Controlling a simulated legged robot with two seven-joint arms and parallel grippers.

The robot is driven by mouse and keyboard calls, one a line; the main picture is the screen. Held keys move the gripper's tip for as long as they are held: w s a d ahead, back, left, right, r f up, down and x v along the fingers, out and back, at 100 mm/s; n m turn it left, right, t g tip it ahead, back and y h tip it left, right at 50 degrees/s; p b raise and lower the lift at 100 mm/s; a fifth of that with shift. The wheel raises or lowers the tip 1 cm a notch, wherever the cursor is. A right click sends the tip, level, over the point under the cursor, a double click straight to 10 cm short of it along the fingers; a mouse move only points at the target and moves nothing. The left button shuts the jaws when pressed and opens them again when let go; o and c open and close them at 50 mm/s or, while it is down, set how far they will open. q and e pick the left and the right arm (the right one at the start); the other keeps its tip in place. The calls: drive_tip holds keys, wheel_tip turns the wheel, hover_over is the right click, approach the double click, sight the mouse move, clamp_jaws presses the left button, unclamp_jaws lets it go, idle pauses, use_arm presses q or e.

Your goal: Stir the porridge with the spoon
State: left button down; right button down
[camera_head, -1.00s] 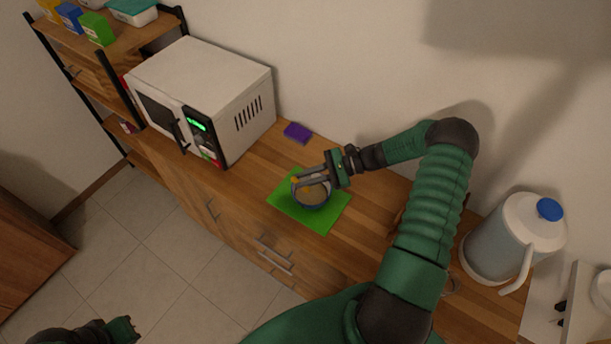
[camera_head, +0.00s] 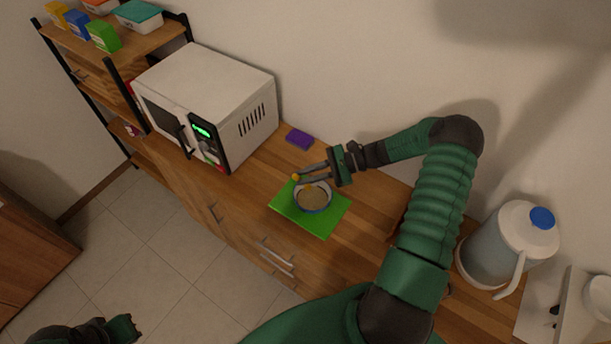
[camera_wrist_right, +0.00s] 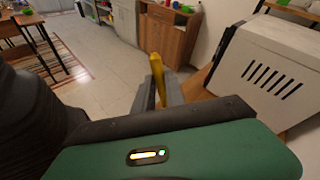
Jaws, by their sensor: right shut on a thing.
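A bowl (camera_head: 314,207) of brownish porridge (camera_head: 313,199) stands on a green mat (camera_head: 291,219) on the wooden counter. My right gripper (camera_head: 299,178) is over the bowl's far rim and is shut on the yellow spoon (camera_head: 296,178). In the right wrist view the yellow spoon handle (camera_wrist_right: 157,75) stands up between the fingers of the right gripper (camera_wrist_right: 160,92). The spoon's lower end is hard to make out; a small yellow bit shows by the bowl's rim. My left gripper (camera_head: 122,328) is low at the bottom left, away from the counter; its jaws are not clear.
A white microwave (camera_head: 212,88) stands left of the mat. A purple block (camera_head: 299,138) lies behind the bowl. A shelf (camera_head: 130,48) with small boxes is at the far left.

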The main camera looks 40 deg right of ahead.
idle(0.3)
drive_tip(key=s+a+f+n+g+h+p, duration=0.35)
drive_tip(key=s+a+g, duration=0.2)
drive_tip(key=a, duration=0.25)
drive_tip(key=s+r+h+p, duration=0.1)
drive_tip(key=h, duration=0.2)
drive_tip(key=s+r+n+g+h+p, duration=0.1)
drive_tip(key=h+p, duration=0.1)
drive_tip(key=s+r+n+g+h+p, duration=0.1)
drive_tip(key=h, duration=0.2)
drive_tip(key=shift+s+d+r+h, duration=0.15)
drive_tip(key=shift+s+d+h, duration=0.2)
drive_tip(key=shift+s+d, duration=0.05)
drive_tip(key=shift+d, duration=0.15)
